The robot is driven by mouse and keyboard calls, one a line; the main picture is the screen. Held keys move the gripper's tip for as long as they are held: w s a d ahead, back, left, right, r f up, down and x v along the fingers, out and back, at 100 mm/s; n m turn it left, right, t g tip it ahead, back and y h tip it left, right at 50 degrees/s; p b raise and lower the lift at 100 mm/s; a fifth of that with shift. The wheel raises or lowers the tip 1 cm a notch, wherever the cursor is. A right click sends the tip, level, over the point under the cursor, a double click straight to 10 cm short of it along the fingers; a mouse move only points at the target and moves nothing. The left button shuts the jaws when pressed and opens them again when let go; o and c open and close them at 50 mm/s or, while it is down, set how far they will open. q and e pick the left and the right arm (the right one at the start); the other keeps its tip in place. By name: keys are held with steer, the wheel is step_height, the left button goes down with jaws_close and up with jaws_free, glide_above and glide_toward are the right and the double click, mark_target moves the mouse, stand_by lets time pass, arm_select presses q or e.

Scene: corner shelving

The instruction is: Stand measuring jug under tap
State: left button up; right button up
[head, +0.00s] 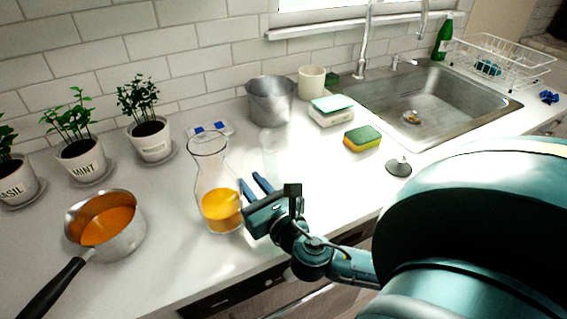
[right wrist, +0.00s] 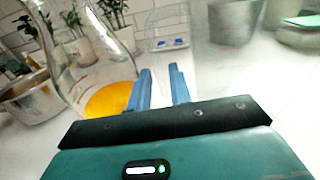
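A faint, clear vessel (head: 271,148), possibly the measuring jug, stands on the counter just beyond my right gripper; its outline is hard to make out. My right gripper (head: 254,182) is low over the counter, its two blue fingers apart with nothing visible between them. The fingers also show apart in the right wrist view (right wrist: 160,78). A glass carafe (head: 209,165) with orange liquid stands close to the left of the fingers; it also shows in the right wrist view (right wrist: 105,65). The tap (head: 364,40) rises behind the sink (head: 440,105) at the back right. My left gripper is out of view.
A saucepan (head: 120,237) with orange contents and potted herbs (head: 152,138) stand at left. A metal pot (head: 270,101), cream cup (head: 312,80), soap-like block (head: 332,112) and sponge (head: 362,138) stand behind. A stopper (head: 398,168) lies before the sink. A dish rack (head: 500,60) is far right.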

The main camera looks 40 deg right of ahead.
steer(key=shift+w, duration=0.35)
jaws_close()
stand_by(0.3)
